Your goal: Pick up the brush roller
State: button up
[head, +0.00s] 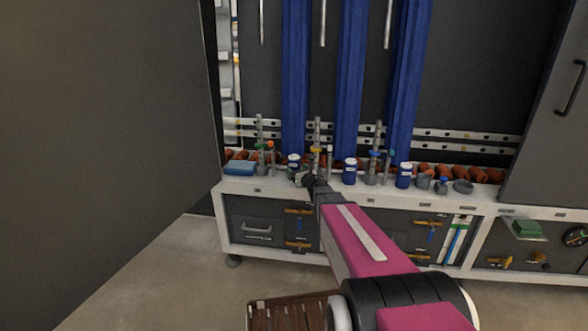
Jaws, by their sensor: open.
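No single part is clearly recognisable as the brush roller. Tall blue ribbed columns (352,80) stand upright behind the bench, and a row of orange-brown rollers (425,170) lies along the back of the bench top. My gripper (303,180), small and dark at the end of my magenta arm, is open over the front part of the bench top, in front of the left blue column. It appears close to a small blue container with a white lid (293,166). Nothing is visibly held, though the fingertips are small and partly merge with the items behind.
The white bench (470,204) carries a blue block (239,168), blue jars (404,175), a grey dish (463,187) and several upright fittings (373,168). A large dark panel (100,120) blocks the left. Grey floor (150,285) lies open in front of the bench.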

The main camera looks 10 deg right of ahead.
aim_at(294, 166)
jog(key=x, duration=0.3)
jog(key=shift+w, duration=0.35)
jog(key=c, duration=0.8)
jog(key=shift+r, duration=0.2)
